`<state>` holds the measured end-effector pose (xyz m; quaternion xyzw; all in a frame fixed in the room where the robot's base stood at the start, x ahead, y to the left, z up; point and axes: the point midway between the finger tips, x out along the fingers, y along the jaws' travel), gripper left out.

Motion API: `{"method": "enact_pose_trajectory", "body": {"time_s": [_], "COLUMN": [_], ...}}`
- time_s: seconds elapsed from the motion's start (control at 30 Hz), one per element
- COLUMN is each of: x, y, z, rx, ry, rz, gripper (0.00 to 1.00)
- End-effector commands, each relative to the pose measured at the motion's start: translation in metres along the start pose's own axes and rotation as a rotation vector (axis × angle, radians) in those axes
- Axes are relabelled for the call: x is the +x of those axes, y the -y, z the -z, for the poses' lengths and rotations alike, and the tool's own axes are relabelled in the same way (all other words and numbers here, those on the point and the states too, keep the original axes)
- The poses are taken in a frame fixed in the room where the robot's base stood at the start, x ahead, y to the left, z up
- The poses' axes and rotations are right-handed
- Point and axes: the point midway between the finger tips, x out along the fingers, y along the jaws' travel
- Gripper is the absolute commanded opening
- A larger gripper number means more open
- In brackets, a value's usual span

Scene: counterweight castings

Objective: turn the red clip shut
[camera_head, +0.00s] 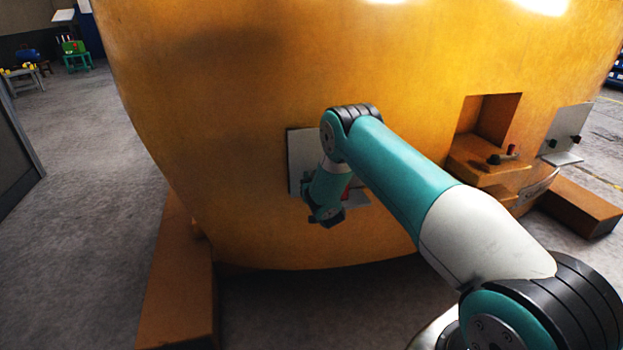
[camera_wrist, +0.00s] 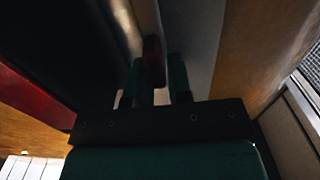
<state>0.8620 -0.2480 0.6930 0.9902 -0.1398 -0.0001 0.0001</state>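A small red piece, perhaps the red clip (camera_head: 346,192), shows in the head view beside my arm's end, in front of a grey plate (camera_head: 301,160) on the big orange casting. My gripper's fingers are hidden in the head view by my arm. In the wrist view my gripper (camera_wrist: 160,80) has its two dark green fingers apart, with a dark red end (camera_wrist: 153,60) at their tips, between them or just beyond. I cannot tell whether they touch it. Most of the clip is hidden, so its angle is unclear.
The orange casting (camera_head: 230,110) fills the view ahead. To the right, a recess (camera_head: 495,118) has a ledge with a dark knob and a red piece. Another grey plate (camera_head: 567,128) is further right. An orange block (camera_head: 180,285) stands at lower left.

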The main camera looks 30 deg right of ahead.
Motion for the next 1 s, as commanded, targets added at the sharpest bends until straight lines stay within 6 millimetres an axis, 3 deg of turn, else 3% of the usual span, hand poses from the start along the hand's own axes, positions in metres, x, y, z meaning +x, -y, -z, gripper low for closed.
{"method": "enact_pose_trajectory", "body": {"time_s": [0.47,1.0], "x": [0.000,0.000], "y": [0.003,0.012], "z": [-0.002,-0.004], "rx": [-0.137,-0.630], "ry": [0.001,-0.001], "rz": [0.001,0.002], "gripper": [0.00,0.00]}}
